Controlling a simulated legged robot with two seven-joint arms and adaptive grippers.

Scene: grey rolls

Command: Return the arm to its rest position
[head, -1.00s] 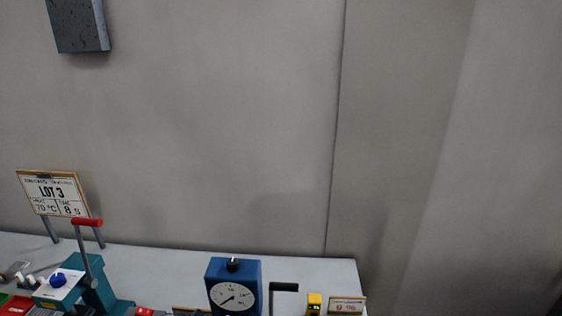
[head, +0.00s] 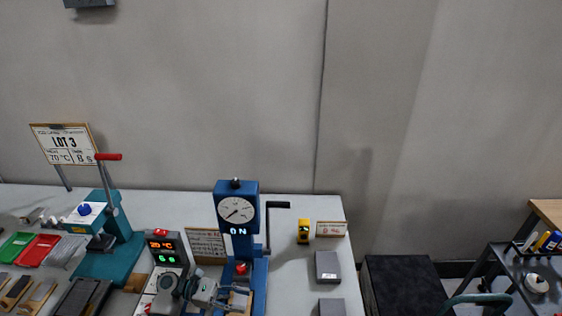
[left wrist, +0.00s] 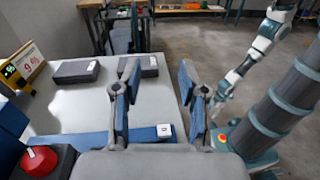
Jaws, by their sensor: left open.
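My left gripper (head: 212,294) is at the bottom of the head view, in front of the blue press (head: 238,215) with the round dial. In the left wrist view its two blue-padded fingers (left wrist: 158,88) stand apart with nothing between them. They are over the near part of the grey table (left wrist: 75,115). My right arm (left wrist: 252,55) shows at the right of the left wrist view; its gripper end is too small to read. A teal curved part at the lower right of the head view may also be mine.
A teal lever press (head: 115,240) and a temperature display box (head: 165,255) stand left of my gripper. Grey blocks (head: 328,266) and a yellow device (head: 303,231) are to the right. A dark box (head: 405,285) and a cart (head: 530,275) stand beyond the table's right edge.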

